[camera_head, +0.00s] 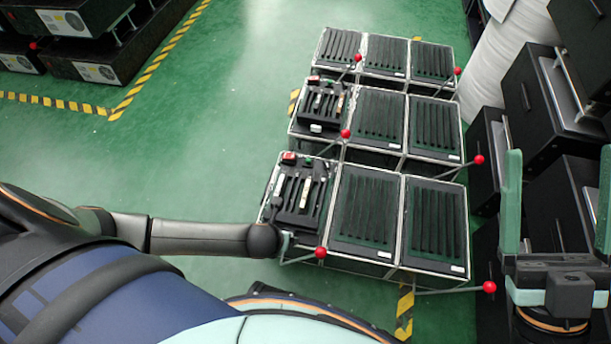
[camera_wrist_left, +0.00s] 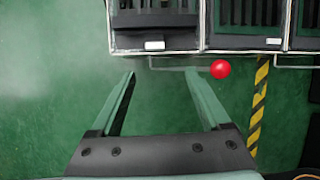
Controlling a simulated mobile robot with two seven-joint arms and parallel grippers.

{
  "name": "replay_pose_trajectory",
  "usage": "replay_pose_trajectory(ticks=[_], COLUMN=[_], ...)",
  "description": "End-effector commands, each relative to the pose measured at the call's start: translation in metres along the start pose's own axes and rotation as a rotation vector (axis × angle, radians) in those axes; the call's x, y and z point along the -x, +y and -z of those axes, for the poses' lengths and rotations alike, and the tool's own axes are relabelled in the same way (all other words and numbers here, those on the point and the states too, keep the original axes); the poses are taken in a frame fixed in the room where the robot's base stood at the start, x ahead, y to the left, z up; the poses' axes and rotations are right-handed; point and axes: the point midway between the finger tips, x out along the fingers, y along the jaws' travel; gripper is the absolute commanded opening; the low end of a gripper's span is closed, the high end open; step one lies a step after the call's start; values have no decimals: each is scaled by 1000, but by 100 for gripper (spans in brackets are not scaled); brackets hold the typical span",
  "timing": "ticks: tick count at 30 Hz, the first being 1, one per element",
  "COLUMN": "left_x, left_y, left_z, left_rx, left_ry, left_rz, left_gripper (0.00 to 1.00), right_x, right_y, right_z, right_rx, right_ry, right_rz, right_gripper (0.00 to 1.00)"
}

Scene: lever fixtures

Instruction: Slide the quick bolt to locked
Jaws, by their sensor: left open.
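Several red-balled lever rods stick out from black slotted boxes; none carries a readable label, so I cannot tell which one is the quick bolt. The one nearest my left arm has a red ball (camera_head: 320,252) at the front of the front-left box (camera_head: 262,212). In the left wrist view a red ball (camera_wrist_left: 220,69) ends a thin rod below a box edge. My left gripper (camera_wrist_left: 160,73) is open and empty, the ball just right of its right fingertip; touching cannot be told. In the head view its fingers are not clear. My right gripper (camera_head: 560,152) is open and empty.
Other slotted boxes (camera_head: 434,213) stand in rows behind and to the right, with more red balls (camera_head: 489,287) jutting out. Black cabinets (camera_head: 545,105) crowd the right side. Open green floor (camera_head: 215,130) lies left of the boxes.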

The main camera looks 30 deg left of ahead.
Motion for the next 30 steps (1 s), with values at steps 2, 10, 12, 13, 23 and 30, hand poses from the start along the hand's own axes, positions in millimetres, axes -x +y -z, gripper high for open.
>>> replay_pose_trajectory(ticks=[2, 10, 12, 13, 23, 30], left_x=[-5, -34, -49, -56, -114, -129], left_y=[7, 11, 11, 11, 12, 12], left_z=[-2, -1, -1, -1, -2, -3], left_rx=[-44, -64, -63, -62, -60, -61], left_ry=[-5, -7, -7, -7, -7, -6], left_rz=[-21, -29, -30, -29, -27, -26], left_gripper=[80, 80, 80, 80, 80, 80], right_x=[3, 16, 22, 25, 50, 56], right_y=[-1, -9, -13, -14, -32, -37], right_z=[10, 2, -6, -9, -40, -50], right_rx=[16, 2, -7, -10, 11, 21], right_ry=[36, 52, 47, 45, 20, 8], right_rz=[-4, -2, 0, 1, 18, 24], right_gripper=[90, 90, 90, 90, 90, 90])
